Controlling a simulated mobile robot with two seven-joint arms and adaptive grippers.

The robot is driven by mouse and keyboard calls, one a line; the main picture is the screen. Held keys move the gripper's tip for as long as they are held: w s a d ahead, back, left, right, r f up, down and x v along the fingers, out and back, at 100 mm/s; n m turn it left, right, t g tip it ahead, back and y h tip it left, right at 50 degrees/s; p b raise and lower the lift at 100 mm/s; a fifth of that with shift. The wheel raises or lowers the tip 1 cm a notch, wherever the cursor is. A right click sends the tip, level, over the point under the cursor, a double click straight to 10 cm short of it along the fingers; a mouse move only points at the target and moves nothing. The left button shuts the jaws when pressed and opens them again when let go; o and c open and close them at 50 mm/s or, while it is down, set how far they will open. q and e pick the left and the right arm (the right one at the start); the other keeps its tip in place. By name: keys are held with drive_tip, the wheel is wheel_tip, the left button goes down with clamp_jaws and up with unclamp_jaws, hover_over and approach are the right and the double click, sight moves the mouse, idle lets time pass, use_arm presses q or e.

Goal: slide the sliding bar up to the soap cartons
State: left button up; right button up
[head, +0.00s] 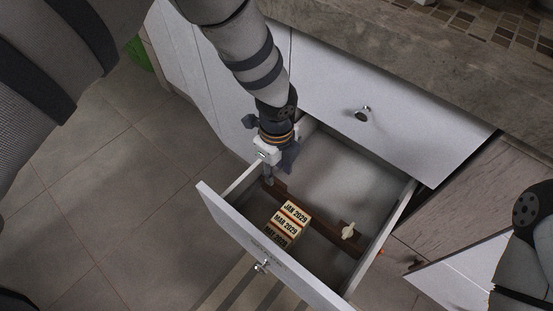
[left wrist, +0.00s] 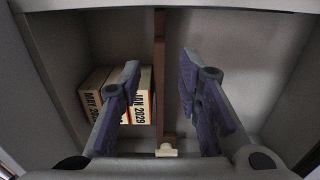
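The soap cartons (head: 286,226) are cream boxes with dates on top, in a row against the front part of an open drawer. They also show at the left in the left wrist view (left wrist: 103,97). The sliding bar (head: 324,229) is a dark brown strip across the drawer just behind the cartons, with a cream knob (head: 347,231). In the left wrist view the bar (left wrist: 160,70) runs beside the cartons; I cannot tell if they touch. My left gripper (left wrist: 165,95) is open above the drawer, a finger on either side of the bar. My right gripper is not in view.
The white drawer front (head: 250,243) and its side walls enclose the space around the left gripper. The drawer floor behind the bar (head: 340,183) is empty. A closed drawer (head: 390,110) with a knob and a stone countertop (head: 400,45) stand behind.

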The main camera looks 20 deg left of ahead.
sight(278, 181)
use_arm(q)
wheel_tip(278, 181, up, 7)
drive_tip(key=shift+f, duration=0.15)
drive_tip(key=f+h+b, duration=0.1)
drive_tip(key=a+f+g+h+b, duration=0.1)
drive_tip(key=b, duration=0.1)
drive_tip(key=shift+w, duration=0.1)
drive_tip(key=f+b, duration=0.1)
drive_tip(key=f, duration=0.2)
drive_tip(key=d+f+h+b, duration=0.1)
drive_tip(key=f, duration=0.2)
drive_tip(key=f+h+b, duration=0.1)
drive_tip(key=f, duration=0.2)
drive_tip(key=shift+s+d+f+g+b, duration=0.2)
drive_tip(key=shift+d+f+g+b, duration=0.1)
drive_tip(key=shift+f, duration=0.1)
clamp_jaws()
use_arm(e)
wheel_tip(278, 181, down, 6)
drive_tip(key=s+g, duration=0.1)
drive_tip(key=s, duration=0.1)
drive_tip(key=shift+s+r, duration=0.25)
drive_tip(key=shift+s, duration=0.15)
